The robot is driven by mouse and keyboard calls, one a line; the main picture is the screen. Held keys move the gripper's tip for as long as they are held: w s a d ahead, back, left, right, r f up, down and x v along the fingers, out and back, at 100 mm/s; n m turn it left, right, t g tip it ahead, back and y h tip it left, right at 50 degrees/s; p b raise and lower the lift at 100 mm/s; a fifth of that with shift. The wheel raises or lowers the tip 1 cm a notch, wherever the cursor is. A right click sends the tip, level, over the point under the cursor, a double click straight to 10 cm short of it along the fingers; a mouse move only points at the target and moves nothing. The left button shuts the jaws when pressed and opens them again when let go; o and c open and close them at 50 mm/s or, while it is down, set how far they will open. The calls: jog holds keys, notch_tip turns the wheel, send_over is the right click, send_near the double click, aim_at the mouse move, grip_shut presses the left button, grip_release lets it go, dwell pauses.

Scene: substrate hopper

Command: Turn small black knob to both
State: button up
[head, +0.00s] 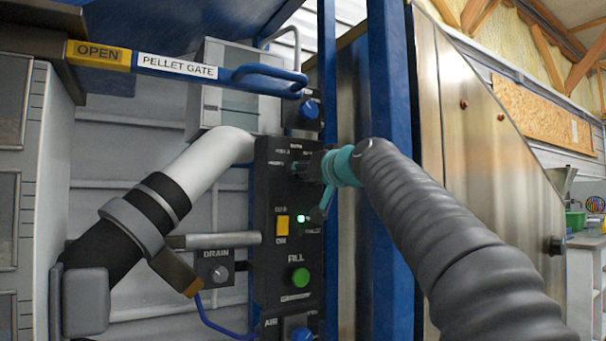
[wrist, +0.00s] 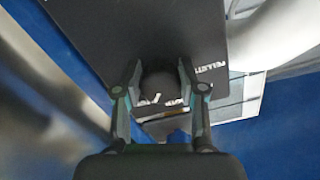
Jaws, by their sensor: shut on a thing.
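The small black knob (wrist: 160,82) sits on the tall black control panel (head: 287,215), near the panel's top. In the wrist view it is a dark round shape between the two fingers of my gripper (wrist: 159,76), which are shut on its sides. In the head view my gripper (head: 308,167) reaches the panel from the right and hides most of the knob. Small white labels surround the knob; one in the wrist view begins "PELLET". Others are partly covered or too small to read. I cannot tell which label the knob points to.
Below on the panel are a yellow switch (head: 282,226), a lit green lamp (head: 301,218) and a green FILL button (head: 300,277). A blue knob (head: 309,109) sits above. A DRAIN knob (head: 219,274) is lower left. A blue post (head: 390,120) stands close right.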

jog(key=shift+n, duration=0.4)
jog(key=shift+f+n+b, duration=0.15)
jog(key=shift+n+b, duration=0.55)
jog(key=shift+n, duration=0.2)
jog(key=shift+d+n+b, duration=0.1)
jog(key=shift+n+b, duration=0.6)
jog(key=shift+n, duration=1.9)
jog(key=o, duration=1.2)
jog(key=shift+w, duration=0.1)
jog(key=shift+c, duration=0.2)
jog(key=v, duration=1.2)
